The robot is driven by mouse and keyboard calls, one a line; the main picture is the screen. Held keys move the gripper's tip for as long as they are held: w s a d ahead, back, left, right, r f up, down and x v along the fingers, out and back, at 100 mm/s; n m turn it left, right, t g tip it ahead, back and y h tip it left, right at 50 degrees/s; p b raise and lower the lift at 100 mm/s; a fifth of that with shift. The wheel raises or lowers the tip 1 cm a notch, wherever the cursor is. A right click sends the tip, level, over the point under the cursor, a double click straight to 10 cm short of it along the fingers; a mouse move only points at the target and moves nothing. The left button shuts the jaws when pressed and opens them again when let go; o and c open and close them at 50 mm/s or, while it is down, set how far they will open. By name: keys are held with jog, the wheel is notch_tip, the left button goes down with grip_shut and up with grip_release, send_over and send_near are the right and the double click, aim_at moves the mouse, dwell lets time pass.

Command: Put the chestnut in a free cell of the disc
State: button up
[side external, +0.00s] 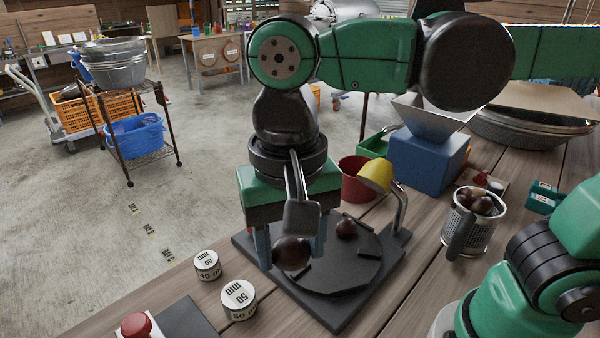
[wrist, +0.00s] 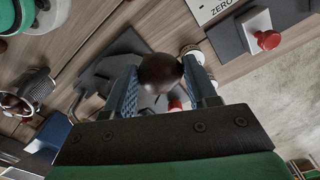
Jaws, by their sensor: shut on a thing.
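My gripper (side external: 290,249) points down over the near left part of the black disc (side external: 335,277). Its two blue fingers are shut on a dark brown chestnut (side external: 291,254), which also shows between the fingers in the wrist view (wrist: 160,73). The held chestnut seems to be above the disc; the exact gap cannot be told. Another chestnut (side external: 346,229) sits on the disc further back. The disc lies on a dark square base plate (side external: 340,318) and has short raised dividers. My gripper hides part of its left side.
A perforated metal cup (side external: 483,236) with chestnuts stands at right. A yellow cup on a bent arm (side external: 376,175) overhangs the plate's back corner. Two labelled cylinders (side external: 239,300) (side external: 207,265) and a red button (side external: 136,325) are at front left. A red bucket (side external: 357,172) is behind.

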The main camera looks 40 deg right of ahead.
jog(key=shift+r, duration=0.5)
jog(key=shift+w+d+r, duration=0.1)
jog(key=shift+w+r, duration=0.05)
jog(key=shift+r, duration=0.1)
jog(key=w+d+r+n, duration=0.3)
jog(key=w+d+n, duration=0.2)
jog(key=w+d, duration=0.65)
jog(key=f, duration=1.3)
jog(key=s+f, duration=0.1)
jog(key=f, duration=0.5)
jog(key=shift+d+f, duration=0.15)
jog(key=shift+d, duration=0.2)
jog(key=shift+f, duration=0.1)
jog(key=o, duration=1.2)
